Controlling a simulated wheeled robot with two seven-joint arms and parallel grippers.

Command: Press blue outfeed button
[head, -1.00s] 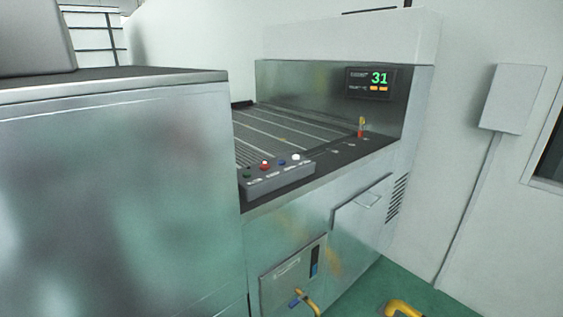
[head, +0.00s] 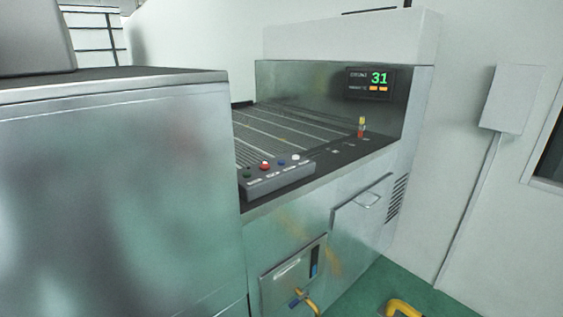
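The blue button (head: 281,162) sits on a grey control box (head: 278,180) at the front edge of the machine's deck. It is in a row between a red button (head: 264,166) on its left and a white button (head: 295,157) on its right. A green button (head: 248,173) is at the left end. The labels below the buttons are too small to read. Neither of my grippers is in view.
A large metal cabinet (head: 120,200) fills the left foreground. Behind the box lies a slatted conveyor (head: 290,128). A display (head: 370,83) reads 31. A small red and yellow light (head: 361,127) stands on the deck. Yellow pipes (head: 402,307) are low down. Green floor shows at lower right.

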